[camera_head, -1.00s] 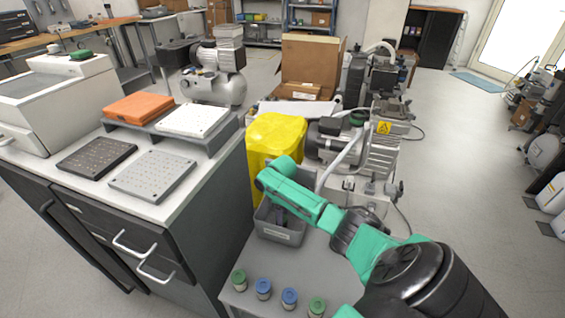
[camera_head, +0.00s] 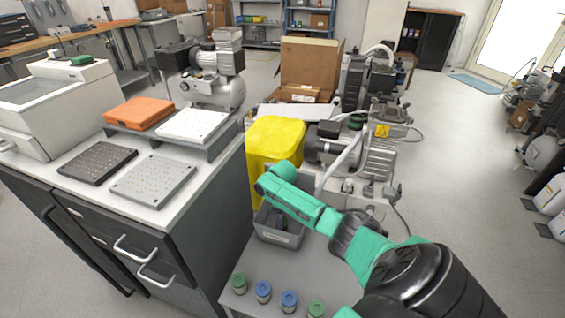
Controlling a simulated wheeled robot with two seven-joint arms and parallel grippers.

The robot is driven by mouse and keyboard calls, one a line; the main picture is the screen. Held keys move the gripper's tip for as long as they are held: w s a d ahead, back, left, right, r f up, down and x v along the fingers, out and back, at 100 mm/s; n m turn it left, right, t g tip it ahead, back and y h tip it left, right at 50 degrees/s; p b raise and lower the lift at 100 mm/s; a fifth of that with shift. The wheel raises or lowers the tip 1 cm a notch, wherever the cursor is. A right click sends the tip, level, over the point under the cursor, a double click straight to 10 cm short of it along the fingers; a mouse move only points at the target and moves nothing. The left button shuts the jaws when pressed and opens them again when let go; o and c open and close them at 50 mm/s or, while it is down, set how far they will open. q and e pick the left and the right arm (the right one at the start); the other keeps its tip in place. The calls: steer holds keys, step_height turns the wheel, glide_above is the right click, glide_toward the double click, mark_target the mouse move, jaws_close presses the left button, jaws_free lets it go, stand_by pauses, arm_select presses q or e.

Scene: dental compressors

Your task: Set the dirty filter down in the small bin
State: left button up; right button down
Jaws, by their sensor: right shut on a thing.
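The small grey bin (camera_head: 279,238) stands on the small grey table, in front of the yellow bin. My right arm comes in from the lower right. Its green wrist hangs over the small bin, and my right gripper (camera_head: 281,222) points down into the bin's opening. The fingers are dark and mostly hidden by the wrist and the bin's wall. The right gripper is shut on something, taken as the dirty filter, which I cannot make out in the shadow. My left gripper is not in view.
Several small jars with green and blue lids (camera_head: 263,291) stand along the table's front edge. A yellow bin (camera_head: 275,143) stands right behind the small bin. A compressor (camera_head: 372,150) stands behind my arm. The dark cabinet (camera_head: 190,235) is close on the left.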

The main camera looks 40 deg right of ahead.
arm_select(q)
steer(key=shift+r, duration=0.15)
arm_select(e)
steer(key=shift+f, duration=0.2)
stand_by(0.3)
jaws_free()
step_height(320, 180, up, 7)
steer(key=p, duration=0.8)
steer(key=shift+r, duration=0.1)
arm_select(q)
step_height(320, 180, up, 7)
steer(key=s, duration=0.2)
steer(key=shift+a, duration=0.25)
